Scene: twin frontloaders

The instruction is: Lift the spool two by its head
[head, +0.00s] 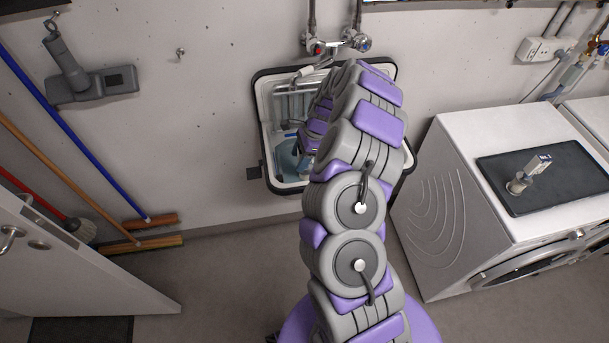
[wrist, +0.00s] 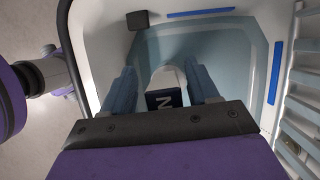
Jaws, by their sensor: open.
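My gripper (wrist: 162,82) is open, its two blue-grey fingers pointing down into the sink. Between the fingers, in the wrist view, is a dark block with a white letter N (wrist: 162,99), probably the head of a spool, with a pale part behind it. I cannot tell whether the fingers touch it, and the gripper's base hides its near side. In the head view my arm covers most of this spot. A grey spool-like piece with an upright labelled head (head: 530,174) stands on the washer's black mat. I cannot tell which piece is spool two.
The white, dark-rimmed sink (head: 267,120) surrounds my gripper, with a blue-grey basin (wrist: 245,42) inside and a ribbed side at right in the wrist view. Taps (head: 338,43) are above it. A washer (head: 440,185) with a black mat (head: 560,190) stands at right.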

